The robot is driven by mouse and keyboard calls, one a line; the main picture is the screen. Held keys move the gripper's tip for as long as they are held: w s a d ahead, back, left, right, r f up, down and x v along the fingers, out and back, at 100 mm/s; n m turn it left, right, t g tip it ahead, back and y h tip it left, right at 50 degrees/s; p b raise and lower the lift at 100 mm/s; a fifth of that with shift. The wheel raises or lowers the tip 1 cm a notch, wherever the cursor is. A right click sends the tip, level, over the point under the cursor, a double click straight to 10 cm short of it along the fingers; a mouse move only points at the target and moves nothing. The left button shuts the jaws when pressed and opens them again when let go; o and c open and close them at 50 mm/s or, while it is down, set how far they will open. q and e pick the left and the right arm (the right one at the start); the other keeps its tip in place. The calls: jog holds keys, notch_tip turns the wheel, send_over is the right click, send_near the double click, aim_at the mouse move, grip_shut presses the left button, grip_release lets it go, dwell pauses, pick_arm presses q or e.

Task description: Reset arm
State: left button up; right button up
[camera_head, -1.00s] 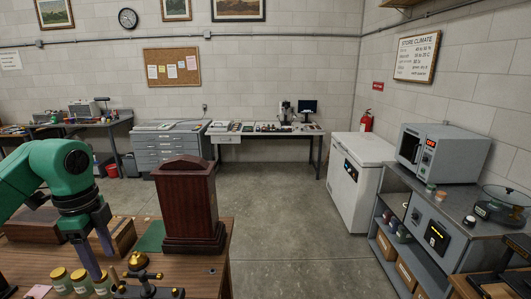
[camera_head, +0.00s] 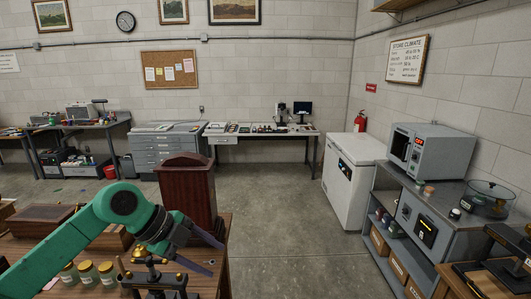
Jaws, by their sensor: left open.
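My left arm is green and comes in from the lower left, over the wooden table (camera_head: 228,285). Its gripper (camera_head: 217,261) is open and empty, with two dark fingers spread and pointing right. The gripper is in front of the lower part of a dark red wooden case (camera_head: 187,188) standing on the table, and overlaps it in the picture; I cannot tell if they touch. The green mat beside the case is hidden now. My right gripper is not in view.
Several yellow-lidded jars (camera_head: 88,272) and a black stand with brass parts (camera_head: 155,278) are close under the arm. A flat brown box (camera_head: 40,217) lies at left. A white chest freezer (camera_head: 352,180) and a grey shelf unit (camera_head: 410,215) stand at right. The middle floor is clear.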

pick_arm(q)
jog(key=d+r+t+h, duration=0.5)
jog(key=d+r+h, duration=0.6)
jog(key=d, duration=0.2)
jog(key=w+a+n+t+y, duration=0.4)
jog(key=a+n+t+y, duration=0.35)
jog(key=n+t, duration=0.4)
jog(key=s+a+f+n+g+y, duration=0.1)
jog(key=a+f+n+g+y, duration=0.2)
jog(key=a+f+n+y, duration=0.35)
jog(key=s+a+f+n+g+y, duration=0.2)
jog(key=a+f+n+y, duration=0.15)
jog(key=a+f, duration=0.65)
jog(key=s+f+g, duration=1.1)
jog(key=s+f, duration=0.8)
notch_tip(320, 180, down, 28)
jog(key=s+g+b, duration=0.1)
jog(key=s+b, duration=0.1)
jog(key=b, duration=0.4)
jog(key=s+a+f+g+b, duration=0.1)
jog(key=s+f+b, duration=0.4)
jog(key=s+f, duration=1.2)
notch_tip(320, 180, down, 4)
jog(key=shift+s+a+r+y, duration=0.25)
jog(key=shift+a+y, duration=0.1)
jog(key=shift+a, duration=0.4)
